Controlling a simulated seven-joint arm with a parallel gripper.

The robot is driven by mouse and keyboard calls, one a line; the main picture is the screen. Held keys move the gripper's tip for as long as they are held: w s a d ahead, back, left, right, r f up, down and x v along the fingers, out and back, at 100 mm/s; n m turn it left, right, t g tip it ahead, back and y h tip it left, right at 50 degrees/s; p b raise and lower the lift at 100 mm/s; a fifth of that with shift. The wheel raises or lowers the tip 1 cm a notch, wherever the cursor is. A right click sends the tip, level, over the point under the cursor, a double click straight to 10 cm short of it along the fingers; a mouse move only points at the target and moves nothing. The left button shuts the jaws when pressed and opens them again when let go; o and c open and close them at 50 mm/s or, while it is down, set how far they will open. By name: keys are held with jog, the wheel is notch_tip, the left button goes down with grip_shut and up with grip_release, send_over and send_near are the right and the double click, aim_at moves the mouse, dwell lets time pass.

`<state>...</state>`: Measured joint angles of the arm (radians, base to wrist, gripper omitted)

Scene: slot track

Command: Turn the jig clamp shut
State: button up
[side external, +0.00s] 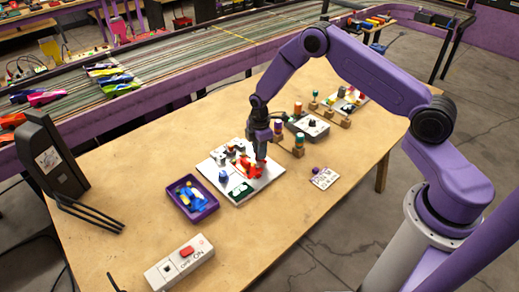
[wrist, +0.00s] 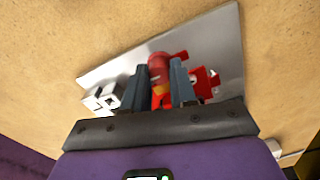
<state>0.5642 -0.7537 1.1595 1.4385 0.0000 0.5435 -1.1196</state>
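A bright metal plate (side external: 225,185) lies on the wooden table and carries the jig; it fills the middle of the wrist view (wrist: 215,42). The red clamp (side external: 249,168) stands on the plate's right part. In the wrist view its rounded red handle (wrist: 158,66) shows between the two dark fingers. My gripper (side external: 261,155) points down at the clamp; in the wrist view its fingertips (wrist: 159,82) sit close on both sides of the handle, with no clear gap. More red clamp parts (wrist: 202,82) show right of the fingers. The fingers hide the clamp's lower part.
A purple tray (side external: 208,207) with blue and yellow parts sits left of the plate. White blocks (wrist: 102,97) stand on the plate beside the left finger. A wooden peg rack (side external: 291,147) is close behind my gripper. An on-off switch box (side external: 180,262) lies nearer the front.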

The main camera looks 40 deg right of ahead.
grip_shut()
jog(key=m, duration=0.8)
jog(key=shift+m, duration=0.3)
jog(key=m, duration=0.4)
jog(key=shift+a+m, duration=0.1)
jog(key=shift+m, duration=2.6)
